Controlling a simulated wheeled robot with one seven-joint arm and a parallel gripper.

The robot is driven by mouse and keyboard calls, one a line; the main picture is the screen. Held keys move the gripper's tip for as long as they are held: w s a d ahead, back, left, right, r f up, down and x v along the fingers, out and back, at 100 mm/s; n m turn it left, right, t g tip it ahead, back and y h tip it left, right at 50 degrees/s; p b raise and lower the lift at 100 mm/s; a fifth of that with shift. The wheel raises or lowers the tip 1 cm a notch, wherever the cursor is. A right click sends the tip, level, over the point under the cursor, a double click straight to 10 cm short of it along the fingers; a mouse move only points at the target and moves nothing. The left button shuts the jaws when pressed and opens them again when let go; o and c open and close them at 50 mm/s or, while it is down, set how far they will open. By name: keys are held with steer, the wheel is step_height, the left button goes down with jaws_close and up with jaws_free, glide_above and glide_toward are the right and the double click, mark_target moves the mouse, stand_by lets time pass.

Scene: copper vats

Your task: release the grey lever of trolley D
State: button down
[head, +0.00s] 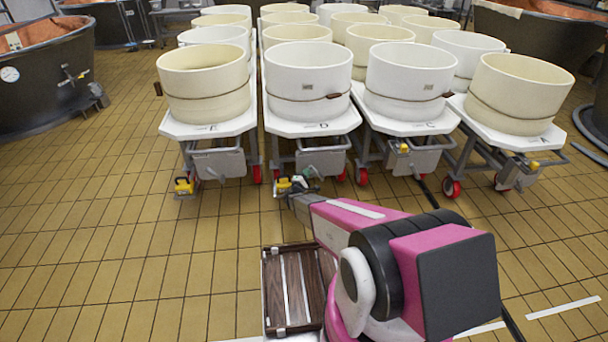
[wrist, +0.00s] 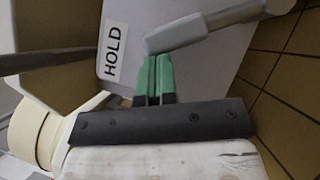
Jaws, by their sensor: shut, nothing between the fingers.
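Trolley D (head: 313,123) stands second from the left in the front row, with a white vat on its white top. My gripper (head: 310,172) is low at its front, below the top. In the wrist view my gripper (wrist: 153,78) shows green fingers pressed together, with nothing between them. A grey lever (wrist: 205,27) runs from just above the fingertips up to the right. Whether the fingertips touch it, I cannot tell. A pale panel with a HOLD label (wrist: 115,50) lies behind it. In the head view the lever is too small to make out.
Trolley E (head: 207,124) is on the left; trolleys C (head: 405,125) and A (head: 510,138) are on the right. A yellow part (head: 184,186) sits low at E's front. A wooden slatted tray (head: 290,290) is beside my arm. The tiled floor in front is mostly clear.

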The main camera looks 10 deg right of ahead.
steer(key=shift+r, duration=0.1)
steer(key=d+r+m+g+y, duration=0.3)
steer(key=d+m+g+y, duration=0.2)
steer(key=d+m, duration=0.6)
steer(key=shift+d+r+g+y, duration=0.15)
steer(key=shift+d+g+y, duration=0.2)
steer(key=shift+d, duration=0.85)
steer(key=w+a+r+v, duration=0.1)
steer(key=a+v, duration=0.1)
steer(key=v, duration=1.1)
steer(key=shift+w, duration=0.25)
